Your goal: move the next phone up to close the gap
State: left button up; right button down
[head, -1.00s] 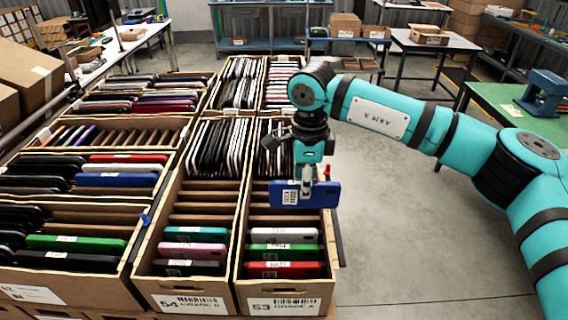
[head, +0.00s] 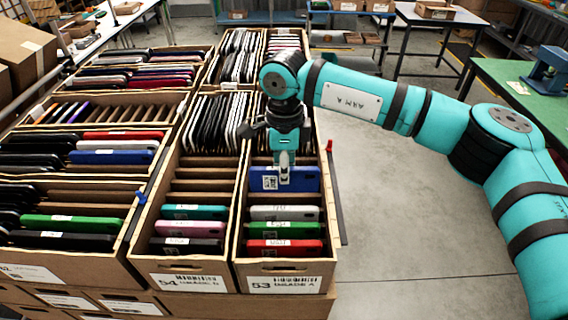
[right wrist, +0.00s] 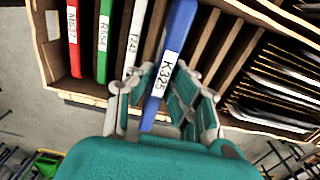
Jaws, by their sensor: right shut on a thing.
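My right gripper (head: 284,177) points down over carton 53 (head: 283,283) and is shut on a blue phone (head: 305,181) with a white label. In the right wrist view the gripper (right wrist: 165,100) has its fingers on both sides of the blue phone (right wrist: 181,30), labelled K325. The phone stands on edge, lined up with the slots, just behind a white-grey phone (head: 284,213). How deep it sits is hard to tell. In front are a green phone (head: 284,230) and a red phone (head: 284,247). My left gripper is not in view.
Carton 54 (head: 188,282) stands directly left, with several phones and empty slots. Several dark phones (right wrist: 280,95) fill the slots beyond some empty ones. A red clip (head: 330,147) rises at the carton's right edge. Open floor (head: 400,220) lies to the right.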

aim_at(284, 191)
jog(key=shift+s+f, duration=0.1)
jog(key=shift+f, duration=0.6)
jog(key=shift+f+b, duration=0.5)
jog(key=shift+f, duration=0.45)
notch_tip(284, 191, down, 2)
jog(key=shift+f+b, duration=0.25)
jog(key=shift+b, duration=1)
jog(key=shift+f+b, duration=0.75)
jog(key=shift+f, duration=0.05)
jog(key=shift+f+b, duration=0.2)
jog(key=shift+b, duration=0.15)
jog(key=c, duration=1.2)
grip_release()
notch_tip(284, 191, up, 12)
